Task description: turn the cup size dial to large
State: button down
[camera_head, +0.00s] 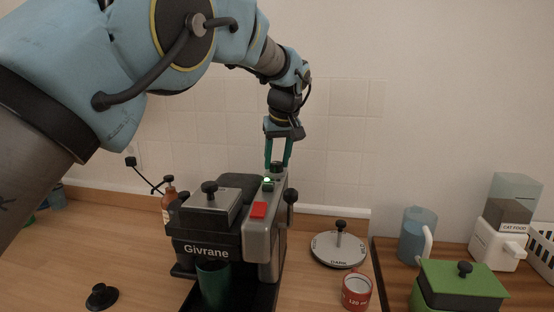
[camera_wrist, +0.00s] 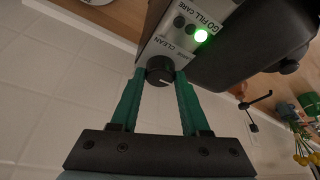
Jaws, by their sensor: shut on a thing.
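The coffee machine (camera_head: 206,240), marked Givrane, is black with a grey control column. In the wrist view its grey panel (camera_wrist: 178,45) has a black round dial (camera_wrist: 160,70) with a short pale mark, beside the word CLEAN. I cannot read any cup size marking. My gripper (camera_head: 277,164) reaches straight down to the top rear of the column, and its green fingers are shut on the dial, one on each side. The fingers partly hide the dial in the head view. A green light (camera_wrist: 201,36) is lit by the words GO FILL CARE.
A dark green cup (camera_head: 213,285) stands under the machine's front. A red button (camera_head: 259,210) and a black side lever (camera_head: 291,196) are on the column. A tiled wall (camera_head: 345,130) is behind.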

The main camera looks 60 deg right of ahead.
jog(key=shift+c, duration=1.9)
grip_release()
jog(key=b+v, duration=0.3)
jog(key=v, duration=0.7)
jog(key=shift+r, duration=0.4)
jog(key=shift+a, duration=0.1)
